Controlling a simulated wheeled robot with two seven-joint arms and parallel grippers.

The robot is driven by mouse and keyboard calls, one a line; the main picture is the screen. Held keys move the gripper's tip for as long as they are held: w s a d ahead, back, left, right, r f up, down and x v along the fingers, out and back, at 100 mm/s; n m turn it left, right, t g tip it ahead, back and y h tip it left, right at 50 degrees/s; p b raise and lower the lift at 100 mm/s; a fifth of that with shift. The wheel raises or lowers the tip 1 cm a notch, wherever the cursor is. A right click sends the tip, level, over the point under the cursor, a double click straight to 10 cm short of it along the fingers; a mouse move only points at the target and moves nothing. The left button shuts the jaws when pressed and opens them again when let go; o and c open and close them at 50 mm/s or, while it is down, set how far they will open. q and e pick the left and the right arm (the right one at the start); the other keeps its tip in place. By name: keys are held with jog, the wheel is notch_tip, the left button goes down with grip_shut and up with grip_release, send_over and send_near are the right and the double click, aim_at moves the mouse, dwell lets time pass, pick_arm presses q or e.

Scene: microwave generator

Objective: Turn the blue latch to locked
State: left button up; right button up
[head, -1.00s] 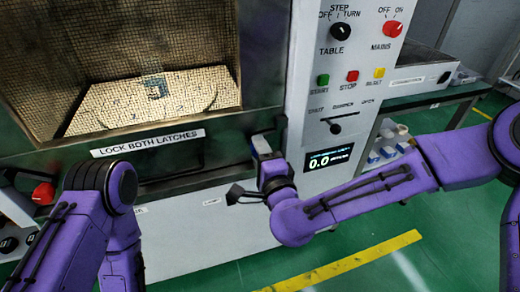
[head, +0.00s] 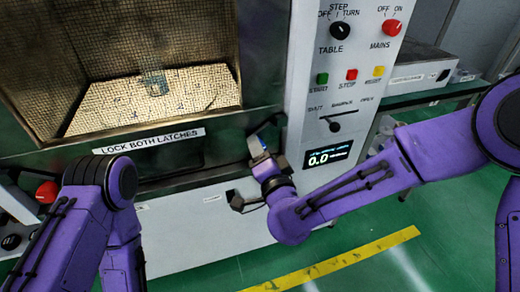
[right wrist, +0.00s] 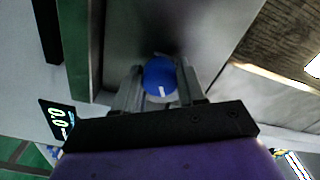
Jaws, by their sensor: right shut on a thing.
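The blue latch (right wrist: 160,76) is a round knob with a white pointer mark, seen in the right wrist view between my right gripper's fingers. My right gripper (right wrist: 158,88) is shut on it, one finger on each side. In the head view my right gripper (head: 262,150) is at the lower right corner of the microwave door, and a bit of blue shows there. The white mark points down toward the gripper's palm in the wrist view.
The microwave door window (head: 150,60) has a label "LOCK BOTH LATCHES" (head: 148,141) below it. A control panel (head: 345,75) with knobs, buttons and a display stands to the right. A red knob (head: 46,192) is at the lower left. Green floor lies in front.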

dwell(0.3)
jog(key=o, duration=1.1)
jog(key=shift+a, duration=0.15)
jog(key=shift+c, duration=0.2)
jog(key=p+v, duration=0.3)
jog(key=v, duration=0.7)
jog(key=shift+s, duration=0.3)
